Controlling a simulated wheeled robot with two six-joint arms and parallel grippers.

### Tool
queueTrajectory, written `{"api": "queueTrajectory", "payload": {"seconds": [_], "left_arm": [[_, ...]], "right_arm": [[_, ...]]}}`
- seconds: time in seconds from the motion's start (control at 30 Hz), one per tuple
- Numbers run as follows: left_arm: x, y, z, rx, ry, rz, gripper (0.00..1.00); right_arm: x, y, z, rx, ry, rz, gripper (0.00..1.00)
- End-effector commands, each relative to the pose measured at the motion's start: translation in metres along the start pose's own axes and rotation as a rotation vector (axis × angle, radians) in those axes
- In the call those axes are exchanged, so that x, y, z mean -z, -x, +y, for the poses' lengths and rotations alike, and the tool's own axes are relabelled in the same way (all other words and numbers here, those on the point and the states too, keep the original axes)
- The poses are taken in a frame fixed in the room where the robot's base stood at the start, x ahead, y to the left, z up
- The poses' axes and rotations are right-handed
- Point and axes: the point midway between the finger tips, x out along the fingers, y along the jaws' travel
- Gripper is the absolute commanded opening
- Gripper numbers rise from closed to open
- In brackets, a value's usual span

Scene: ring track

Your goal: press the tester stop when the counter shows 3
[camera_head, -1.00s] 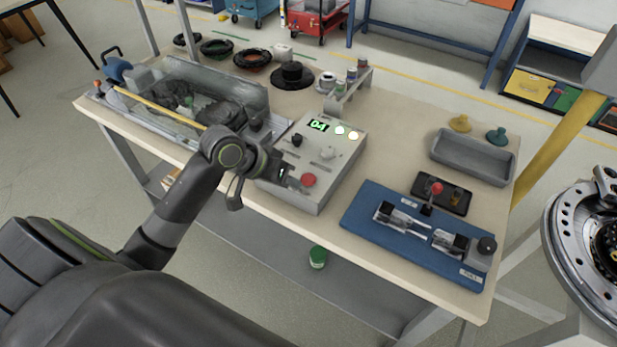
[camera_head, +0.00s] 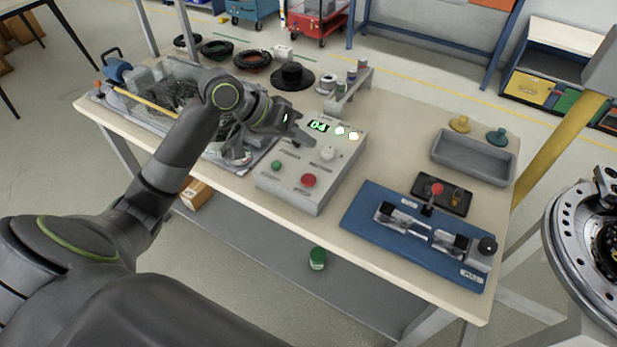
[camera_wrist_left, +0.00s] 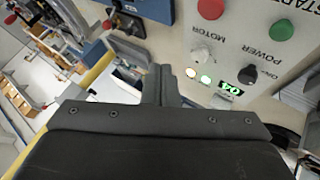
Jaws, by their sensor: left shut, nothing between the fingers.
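The grey tester box (camera_head: 285,190) stands near the middle of the bench. Its lit green counter (camera_head: 319,126) reads 04; the counter also shows in the left wrist view (camera_wrist_left: 231,88). The red stop button (camera_head: 309,181) is at its front and shows at the top of the wrist view (camera_wrist_left: 211,8). A green start button (camera_head: 276,167) sits left of it. My left gripper (camera_head: 304,137) is shut and empty above the back left of the box, beside the counter and apart from the red button. My right gripper is out of view.
A blue fixture board (camera_head: 365,220) with clamps lies right of the tester. A grey tray (camera_head: 472,158) is behind it. A small rack (camera_head: 347,92) with jars stands behind the tester. A clear-covered unit (camera_head: 130,115) is at left, partly behind my arm.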

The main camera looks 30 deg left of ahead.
Motion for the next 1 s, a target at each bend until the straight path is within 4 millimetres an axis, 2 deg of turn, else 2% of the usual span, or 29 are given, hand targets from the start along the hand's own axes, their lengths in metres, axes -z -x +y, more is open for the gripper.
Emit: {"api": "queueTrajectory", "payload": {"seconds": [0.63,0.8,1.0], "left_arm": [[-0.033,-0.045,-0.033,0.001,-0.001,0.001,0.0],[-0.041,-0.056,-0.041,-0.001,0.001,0.0,0.0],[-0.043,-0.06,-0.044,0.001,0.0,0.001,0.0]], "right_arm": [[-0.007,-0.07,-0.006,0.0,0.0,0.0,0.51],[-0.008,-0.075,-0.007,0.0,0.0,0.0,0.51],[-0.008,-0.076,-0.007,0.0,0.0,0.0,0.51]]}}
